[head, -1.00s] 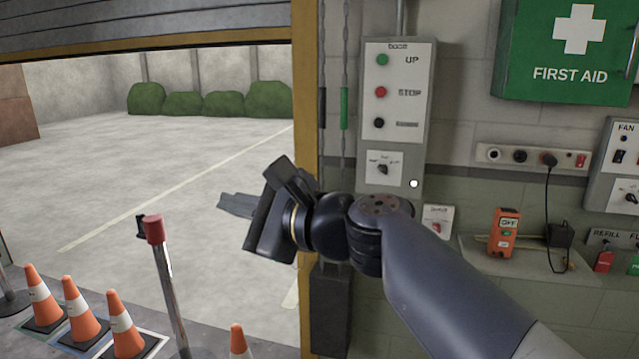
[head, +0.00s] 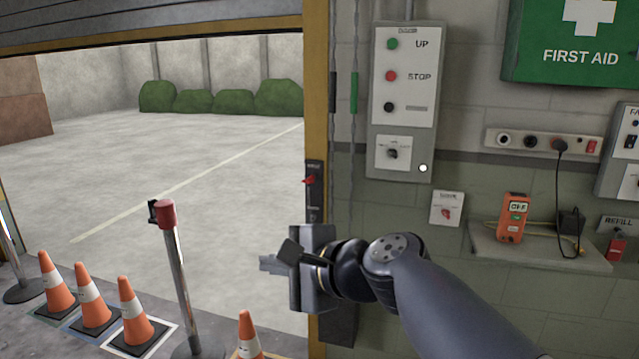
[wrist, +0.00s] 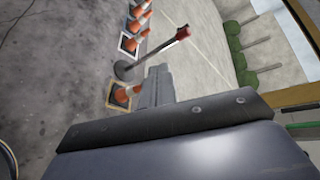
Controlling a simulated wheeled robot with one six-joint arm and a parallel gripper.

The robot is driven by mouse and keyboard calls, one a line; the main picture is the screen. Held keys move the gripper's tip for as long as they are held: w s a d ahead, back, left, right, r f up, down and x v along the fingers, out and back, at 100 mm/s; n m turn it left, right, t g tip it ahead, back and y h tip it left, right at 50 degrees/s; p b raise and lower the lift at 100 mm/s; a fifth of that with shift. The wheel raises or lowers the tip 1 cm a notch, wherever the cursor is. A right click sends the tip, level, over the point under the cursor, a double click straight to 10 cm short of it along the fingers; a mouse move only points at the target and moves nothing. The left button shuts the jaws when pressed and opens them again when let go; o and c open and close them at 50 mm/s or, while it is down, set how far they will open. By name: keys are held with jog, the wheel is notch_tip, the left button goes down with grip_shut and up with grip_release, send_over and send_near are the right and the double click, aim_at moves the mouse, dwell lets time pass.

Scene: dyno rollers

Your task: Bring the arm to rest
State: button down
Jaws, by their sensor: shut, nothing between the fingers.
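My gripper (head: 272,264) is in the lower middle of the head view, pointing left, in front of the yellow door post. Its fingers are together with nothing between them. In the wrist view the closed fingers (wrist: 157,88) point up the picture toward the floor outside. My arm (head: 450,300) reaches in from the lower right, bent at the wrist. No object touches the gripper that I can see.
A post with a red top (head: 166,215) stands left of the gripper. Several orange cones (head: 134,310) stand at lower left. The hoist control box (head: 403,100) is above the arm. An orange device (head: 512,218) sits on a shelf (head: 590,255) at right. The doorway is open.

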jog(key=s+d+f+n+h+b, duration=0.1)
jog(key=d+f, duration=0.5)
jog(key=f, duration=0.8)
jog(key=shift+s+f+n+g+h+b, duration=0.15)
jog(key=shift+f+n+g+h+b, duration=0.25)
jog(key=shift+n+h+b, duration=0.85)
jog(key=shift+m+b, duration=0.35)
jog(key=shift+b, duration=0.25)
